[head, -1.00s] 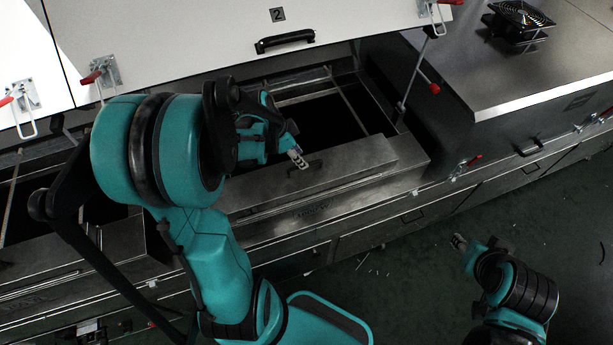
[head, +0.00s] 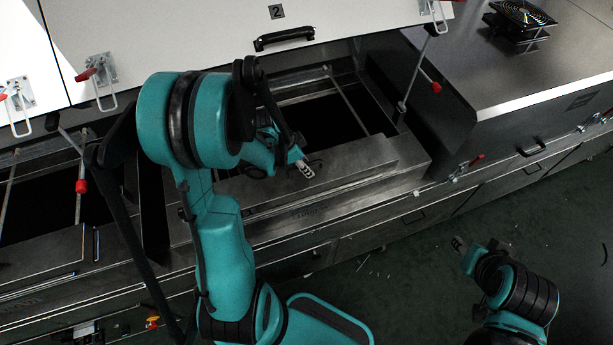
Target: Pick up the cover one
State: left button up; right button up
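A long brushed-steel cover panel (head: 365,156) lies along the front of the open dryer bay. A small dark handle shows on it, partly behind my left fingertips. No number "1" is readable, so I cannot tell for sure that this panel is cover one. My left gripper (head: 306,169) is over the panel at that handle, pointing down and right. Its fingers look close together; whether they touch or grip the handle is unclear. My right gripper (head: 458,243) hangs over the floor at the right, away from the dryer, and holds nothing visible.
A raised white lid (head: 190,40) marked "2" with a black handle stands behind the open bay (head: 335,118). A fan (head: 520,15) sits on the steel top. The green floor (head: 400,290) is mostly clear.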

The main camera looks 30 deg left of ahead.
pick_arm(q)
jog(key=shift+f, duration=0.2)
grip_shut()
jog(key=shift+r, duration=0.1)
dwell(0.4)
